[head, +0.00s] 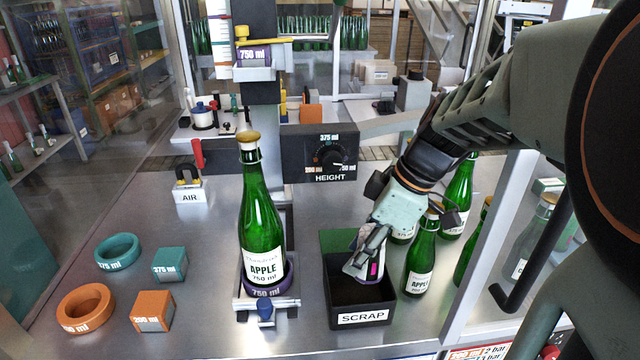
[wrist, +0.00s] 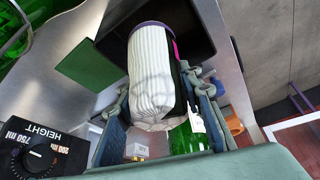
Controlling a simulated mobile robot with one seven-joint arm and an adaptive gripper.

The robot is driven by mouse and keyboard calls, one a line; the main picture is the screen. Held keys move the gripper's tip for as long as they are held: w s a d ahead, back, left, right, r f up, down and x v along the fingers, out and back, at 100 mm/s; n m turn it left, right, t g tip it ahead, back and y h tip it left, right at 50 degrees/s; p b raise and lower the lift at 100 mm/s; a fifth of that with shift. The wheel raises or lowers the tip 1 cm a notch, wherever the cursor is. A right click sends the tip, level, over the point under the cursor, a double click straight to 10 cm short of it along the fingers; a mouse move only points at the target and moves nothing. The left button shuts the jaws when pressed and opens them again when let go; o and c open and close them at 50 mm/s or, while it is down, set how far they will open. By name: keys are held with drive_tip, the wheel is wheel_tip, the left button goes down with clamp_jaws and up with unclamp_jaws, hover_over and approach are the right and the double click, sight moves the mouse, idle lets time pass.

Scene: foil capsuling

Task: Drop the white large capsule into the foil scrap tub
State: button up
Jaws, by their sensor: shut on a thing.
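The white large capsule (wrist: 152,75) is a pleated white sleeve with a dark rim at its far end and a pink mark on its side. My gripper (head: 367,258) is shut on it, with one finger on each side in the wrist view (wrist: 157,115). In the head view the capsule is mostly hidden by the fingers. The foil scrap tub (head: 345,319) is a black open box labelled SCRAP on the bench. The gripper and capsule are over its opening, the capsule's low end near the rim level. I cannot tell whether it touches the tub.
A green APPLE bottle (head: 262,220) stands in the purple 750 ml holder left of the tub. Several green bottles, one close by (head: 421,255), stand right of it. Teal and orange rings (head: 86,308) and blocks lie at left. A HEIGHT dial box (head: 320,150) is behind.

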drive_tip(key=shift+f, duration=0.2)
drive_tip(key=o, duration=0.8)
drive_tip(key=shift+c, duration=0.2)
